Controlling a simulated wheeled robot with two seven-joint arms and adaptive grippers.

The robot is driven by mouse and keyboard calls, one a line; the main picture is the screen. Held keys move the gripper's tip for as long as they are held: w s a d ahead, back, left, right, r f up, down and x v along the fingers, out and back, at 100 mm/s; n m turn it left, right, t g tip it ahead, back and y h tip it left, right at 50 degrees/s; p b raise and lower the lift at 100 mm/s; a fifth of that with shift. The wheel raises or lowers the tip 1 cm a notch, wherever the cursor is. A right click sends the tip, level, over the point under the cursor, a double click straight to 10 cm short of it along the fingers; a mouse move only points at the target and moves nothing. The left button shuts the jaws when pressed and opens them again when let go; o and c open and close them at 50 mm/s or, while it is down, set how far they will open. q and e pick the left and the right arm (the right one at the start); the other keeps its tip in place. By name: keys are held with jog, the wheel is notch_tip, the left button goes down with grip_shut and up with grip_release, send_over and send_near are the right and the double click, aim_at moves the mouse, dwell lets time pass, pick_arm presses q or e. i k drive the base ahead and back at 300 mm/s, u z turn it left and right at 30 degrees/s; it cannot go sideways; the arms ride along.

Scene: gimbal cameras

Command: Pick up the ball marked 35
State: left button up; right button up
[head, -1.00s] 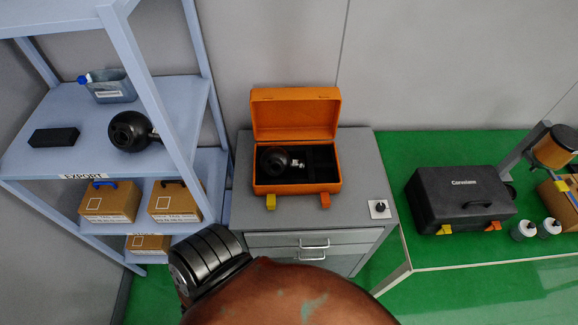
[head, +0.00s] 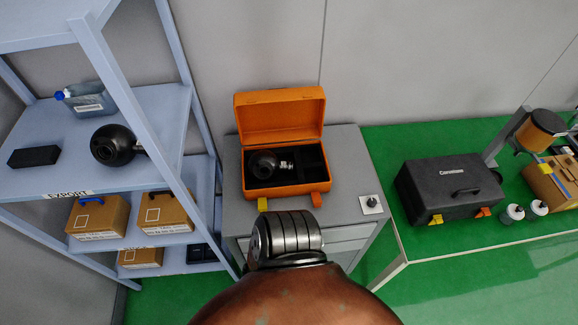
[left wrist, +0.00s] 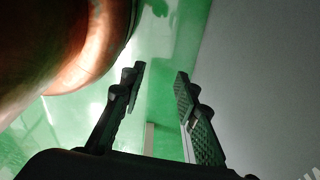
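Two black ball-shaped cameras show in the head view. One ball (head: 114,146) rests on the middle shelf of the rack at left. Another ball (head: 264,164) lies in the open orange case (head: 280,107) on the grey cabinet. No number 35 is legible on either. My left gripper (left wrist: 160,72) shows in the left wrist view with its two fingers apart and nothing between them. It is not seen in the head view, and no ball is near its fingertips. My right gripper is in neither view.
A black box (head: 34,156) and a blue-capped jug (head: 88,101) share the shelf; cardboard boxes (head: 97,217) sit below. A closed black case (head: 449,188) and small bottles stand on the green surface at right. A large reddish-brown form hides the bottom centre.

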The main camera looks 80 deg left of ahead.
aim_at(264, 165)
jog(key=k, duration=0.25)
jog(key=u, duration=4.05)
jog(key=i, duration=0.15)
jog(key=z, duration=0.1)
